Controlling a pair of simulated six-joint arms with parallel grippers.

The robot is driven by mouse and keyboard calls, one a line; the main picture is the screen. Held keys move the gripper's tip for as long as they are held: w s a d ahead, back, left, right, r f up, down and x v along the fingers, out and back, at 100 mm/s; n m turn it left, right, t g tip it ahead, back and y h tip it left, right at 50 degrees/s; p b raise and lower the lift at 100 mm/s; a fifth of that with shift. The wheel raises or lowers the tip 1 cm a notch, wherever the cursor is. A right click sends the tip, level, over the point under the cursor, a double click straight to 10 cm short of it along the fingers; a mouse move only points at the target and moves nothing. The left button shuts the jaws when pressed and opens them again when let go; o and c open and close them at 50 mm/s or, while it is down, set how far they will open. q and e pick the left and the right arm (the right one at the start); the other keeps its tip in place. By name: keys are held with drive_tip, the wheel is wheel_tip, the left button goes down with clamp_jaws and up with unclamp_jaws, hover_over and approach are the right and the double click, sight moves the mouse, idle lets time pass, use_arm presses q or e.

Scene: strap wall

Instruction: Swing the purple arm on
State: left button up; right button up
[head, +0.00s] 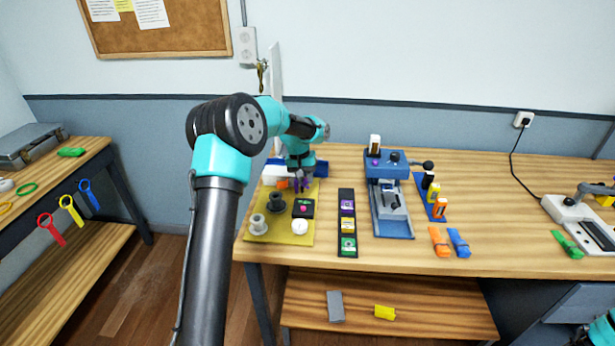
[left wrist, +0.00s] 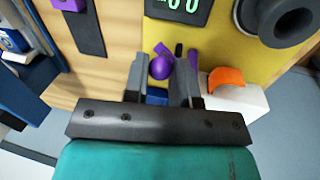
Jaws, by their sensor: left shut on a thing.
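The purple arm (left wrist: 160,67) shows a round purple knob between my left gripper's fingers in the left wrist view, with other purple pieces beside it. In the head view the purple arm (head: 305,184) is mostly hidden under the gripper at the back of a yellow board (head: 281,236). My left gripper (head: 302,178) reaches down over that board and is shut on the purple arm; its fingers (left wrist: 160,80) flank the knob in the left wrist view. An orange part (left wrist: 227,78) on a white block (left wrist: 232,102) lies just right of the fingers there. My right gripper is out of view.
A black strip of coloured blocks (head: 347,222) and a blue press (head: 390,195) stand to the right.

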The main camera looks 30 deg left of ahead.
use_arm(q)
drive_tip(key=m, duration=0.1)
drive_tip(key=s+m, duration=0.1)
drive_tip(key=m, duration=0.1)
drive_tip(key=shift+a+g, duration=0.25)
drive_tip(key=shift+g, duration=0.05)
drive_tip(key=m, duration=0.1)
drive_tip(key=s+a+m, duration=0.1)
drive_tip(key=m, duration=0.1)
drive_tip(key=shift+s+m+g, duration=0.1)
drive_tip(key=shift+m+g, duration=0.2)
drive_tip(key=m, duration=0.1)
drive_tip(key=a+m, duration=0.1)
drive_tip(key=m, duration=0.1)
drive_tip(key=shift+s+g, duration=0.3)
drive_tip(key=shift+s, duration=0.1)
drive_tip(key=shift+s+a+m, duration=0.1)
drive_tip(key=shift+a+m, duration=0.15)
drive_tip(key=shift+m, duration=0.45)
drive_tip(key=shift+s+a+m, duration=0.1)
drive_tip(key=shift+a+m, duration=0.15)
drive_tip(key=shift+m, duration=0.45)
drive_tip(key=o, duration=0.9)
